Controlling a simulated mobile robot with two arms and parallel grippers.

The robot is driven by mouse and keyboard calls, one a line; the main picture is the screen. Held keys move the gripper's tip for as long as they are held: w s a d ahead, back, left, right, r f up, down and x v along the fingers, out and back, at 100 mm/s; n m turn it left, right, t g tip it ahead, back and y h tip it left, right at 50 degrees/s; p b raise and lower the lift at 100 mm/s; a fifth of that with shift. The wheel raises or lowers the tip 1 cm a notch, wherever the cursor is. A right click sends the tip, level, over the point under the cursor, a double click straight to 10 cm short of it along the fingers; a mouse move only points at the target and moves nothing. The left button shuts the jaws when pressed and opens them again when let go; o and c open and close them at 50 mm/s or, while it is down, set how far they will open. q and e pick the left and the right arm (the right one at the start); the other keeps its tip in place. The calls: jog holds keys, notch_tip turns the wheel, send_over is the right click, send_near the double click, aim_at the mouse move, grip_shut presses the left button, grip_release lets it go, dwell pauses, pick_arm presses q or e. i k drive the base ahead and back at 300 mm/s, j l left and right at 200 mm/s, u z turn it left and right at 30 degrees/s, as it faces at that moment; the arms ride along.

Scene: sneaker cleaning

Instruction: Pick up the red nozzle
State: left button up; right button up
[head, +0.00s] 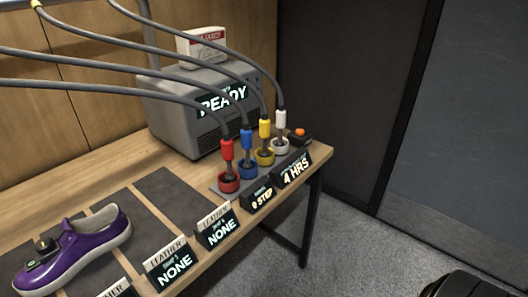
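The red nozzle (227,149) stands upright in a red cup (229,183) near the front edge of the wooden table, leftmost in a row of nozzles. A grey hose runs from its top to the upper left. Beside it, to the right, stand a blue nozzle (247,140), a yellow nozzle (265,129) and a white nozzle (281,119), each in a matching cup.
A grey machine (185,115) reading READY stands behind the nozzles. Several hoses arch overhead. Small signs (222,226) line the front edge. A purple shoe (78,246) lies at left. A small black device (299,137) with an orange top sits right of the nozzles.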

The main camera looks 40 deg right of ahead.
aim_at(227, 143)
jog(key=z, duration=0.75)
